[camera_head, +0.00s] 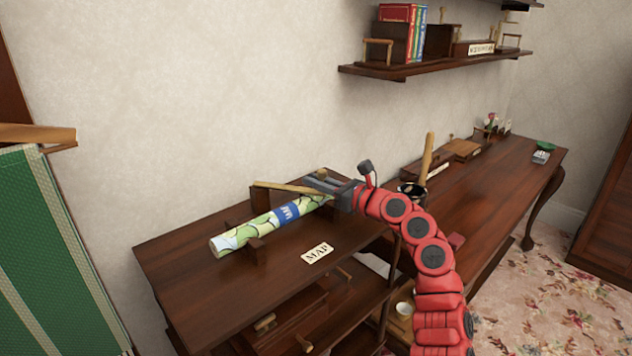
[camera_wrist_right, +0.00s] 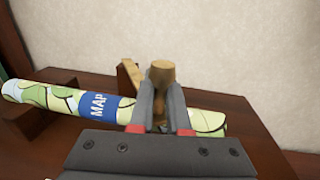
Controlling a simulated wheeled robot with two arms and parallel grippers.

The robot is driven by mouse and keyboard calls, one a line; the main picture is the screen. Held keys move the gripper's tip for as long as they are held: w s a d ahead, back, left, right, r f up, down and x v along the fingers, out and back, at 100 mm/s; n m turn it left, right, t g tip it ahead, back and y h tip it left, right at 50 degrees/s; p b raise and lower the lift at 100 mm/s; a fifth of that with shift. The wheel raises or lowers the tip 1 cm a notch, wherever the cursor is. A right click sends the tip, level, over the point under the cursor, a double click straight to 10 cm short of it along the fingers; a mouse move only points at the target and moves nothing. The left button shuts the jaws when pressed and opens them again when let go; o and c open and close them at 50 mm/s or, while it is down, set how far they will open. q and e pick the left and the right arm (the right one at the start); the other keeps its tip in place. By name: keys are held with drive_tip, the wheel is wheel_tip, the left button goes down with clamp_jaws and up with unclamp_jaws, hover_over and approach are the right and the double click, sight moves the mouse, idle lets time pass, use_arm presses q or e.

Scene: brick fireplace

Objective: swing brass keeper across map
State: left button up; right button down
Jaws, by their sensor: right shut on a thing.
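The rolled map (camera_head: 262,228), cream and green with a blue MAP band, lies in dark wooden cradles on the dark desk top. The brass keeper (camera_head: 283,187) is a slim golden bar behind the map's right part, pointing left. In the right wrist view its round knob (camera_wrist_right: 162,71) stands between my fingers and its bar (camera_wrist_right: 130,77) shows behind them. My right gripper (camera_head: 326,186) is shut on the keeper at the map's right end, hiding part of both. The map also shows in the right wrist view (camera_wrist_right: 60,100). My left gripper is out of view.
A MAP label (camera_head: 317,253) lies on the desk top in front of the roll. A longer desk (camera_head: 480,185) with small items stretches to the right. A wall shelf (camera_head: 430,67) with books is above. A green striped panel (camera_head: 50,260) stands at the left.

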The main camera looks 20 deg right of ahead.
drive_tip(key=shift+w+d, duration=0.1)
drive_tip(key=shift+d, duration=0.3)
drive_tip(key=c, duration=1.3)
unclamp_jaws()
drive_tip(key=shift+c, duration=0.2)
drive_tip(key=o, duration=0.4)
drive_tip(key=shift+d, duration=0.15)
drive_tip(key=shift+o, duration=0.2)
drive_tip(key=shift+a, duration=0.25)
drive_tip(key=b+v, duration=0.2)
drive_tip(key=v, duration=1.5)
drive_tip(key=shift+s+d+b, duration=0.15)
drive_tip(key=shift+s+b, duration=0.2)
drive_tip(key=shift+b, duration=0.05)
